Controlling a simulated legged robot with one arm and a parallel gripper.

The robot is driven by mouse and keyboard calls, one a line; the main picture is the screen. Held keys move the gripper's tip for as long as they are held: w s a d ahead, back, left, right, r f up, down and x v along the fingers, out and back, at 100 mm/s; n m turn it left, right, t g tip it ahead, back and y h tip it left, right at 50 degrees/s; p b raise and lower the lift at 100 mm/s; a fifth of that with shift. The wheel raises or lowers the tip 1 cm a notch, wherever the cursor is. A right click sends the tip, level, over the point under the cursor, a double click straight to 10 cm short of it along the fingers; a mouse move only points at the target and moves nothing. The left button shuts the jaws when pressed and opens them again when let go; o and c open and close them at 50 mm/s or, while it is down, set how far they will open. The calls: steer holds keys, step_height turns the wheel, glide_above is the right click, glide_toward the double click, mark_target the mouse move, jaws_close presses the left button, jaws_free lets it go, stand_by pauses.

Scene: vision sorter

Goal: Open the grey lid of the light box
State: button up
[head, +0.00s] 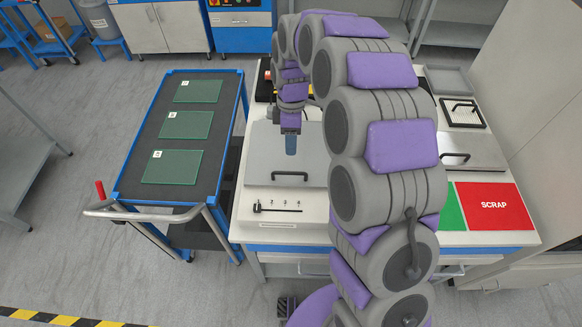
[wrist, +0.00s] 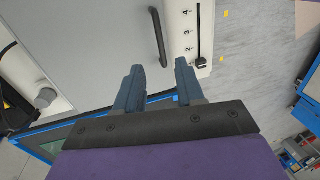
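A flat grey lid (head: 262,158) lies closed on the white bench, with a black bar handle (head: 290,175) near its front edge. The lid (wrist: 85,40) and handle (wrist: 157,36) also show in the wrist view. My gripper (head: 291,150) is above the lid, behind the handle in the head view. In the wrist view my gripper (wrist: 160,78) has its two blue fingers apart with nothing between them. The handle lies beyond the fingertips, apart from them. My arm hides the bench between this lid and a second grey lid (head: 484,152) with a black handle at right.
A black lever (head: 278,209) with small numbered marks sits in front of the lid. Green and red SCRAP (head: 494,206) areas lie at the bench's right. A blue cart (head: 130,174) with several green glass plates stands at left. Open floor lies left of the cart.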

steer(key=b, duration=0.2)
glide_above(290, 178)
step_height(290, 178, down, 10)
steer(key=shift+d+r, duration=0.1)
steer(key=shift+r, duration=0.1)
steer(key=shift+c, duration=0.5)
jaws_close()
